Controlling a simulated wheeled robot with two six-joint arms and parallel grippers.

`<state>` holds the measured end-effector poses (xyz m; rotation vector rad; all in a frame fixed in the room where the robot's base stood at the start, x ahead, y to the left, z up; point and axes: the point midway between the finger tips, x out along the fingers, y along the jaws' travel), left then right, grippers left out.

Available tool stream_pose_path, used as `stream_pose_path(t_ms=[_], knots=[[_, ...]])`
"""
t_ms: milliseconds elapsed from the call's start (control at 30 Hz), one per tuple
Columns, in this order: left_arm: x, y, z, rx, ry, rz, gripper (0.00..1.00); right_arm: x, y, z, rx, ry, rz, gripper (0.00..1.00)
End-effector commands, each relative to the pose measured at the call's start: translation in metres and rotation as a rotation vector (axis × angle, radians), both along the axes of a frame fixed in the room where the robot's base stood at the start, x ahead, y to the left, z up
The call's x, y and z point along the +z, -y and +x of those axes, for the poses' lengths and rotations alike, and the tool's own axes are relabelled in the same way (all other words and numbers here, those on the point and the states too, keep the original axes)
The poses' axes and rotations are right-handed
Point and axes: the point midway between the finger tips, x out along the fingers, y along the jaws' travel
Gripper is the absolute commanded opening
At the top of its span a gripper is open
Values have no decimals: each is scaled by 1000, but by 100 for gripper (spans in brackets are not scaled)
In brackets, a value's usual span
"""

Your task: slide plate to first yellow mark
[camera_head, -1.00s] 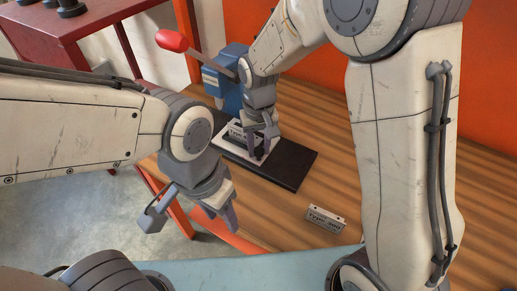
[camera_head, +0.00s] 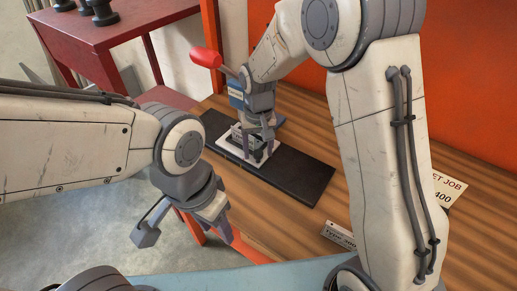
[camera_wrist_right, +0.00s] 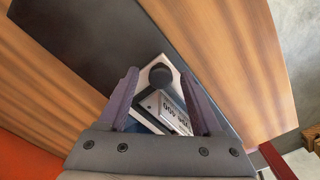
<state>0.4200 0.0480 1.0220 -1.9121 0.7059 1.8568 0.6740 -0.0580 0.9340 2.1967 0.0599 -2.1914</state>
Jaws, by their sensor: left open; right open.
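A block with a "400" label (camera_wrist_right: 172,115) sits beside the hole. In the head view the plate (camera_head: 232,151) is partly hidden by my right gripper (camera_head: 258,150). That gripper is open, with its fingertips on either side of the plate in the wrist view; I cannot tell whether they touch it. My left gripper (camera_head: 188,232) is open and empty, off the near left edge of the table. I cannot make out a yellow mark.
A blue machine body (camera_head: 235,93) with a red-knobbed lever (camera_head: 206,57) stands behind the plate, partly hidden by my right arm. A "Type 300" sign (camera_head: 338,236) and a "400" card (camera_head: 445,190) are on the wooden table (camera_head: 300,110). A red stand (camera_head: 110,35) is at the back left.

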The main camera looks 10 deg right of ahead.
Motion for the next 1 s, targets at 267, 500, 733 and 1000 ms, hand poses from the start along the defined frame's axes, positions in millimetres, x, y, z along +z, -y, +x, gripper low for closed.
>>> stream_pose_path(t_ms=[267, 500, 733, 1000], knots=[[-1, 0, 0, 0, 0, 0, 50, 24, -1, 0, 1, 3, 1, 66], [-1, 0, 0, 0, 0, 0, 50, 73, -1, 1, 0, 5, 1, 66], [-1, 0, 0, 0, 0, 0, 50, 101, 0, 0, 0, 2, 1, 66], [-1, 0, 0, 0, 0, 0, 50, 105, 0, 0, 0, 0, 0, 66]])
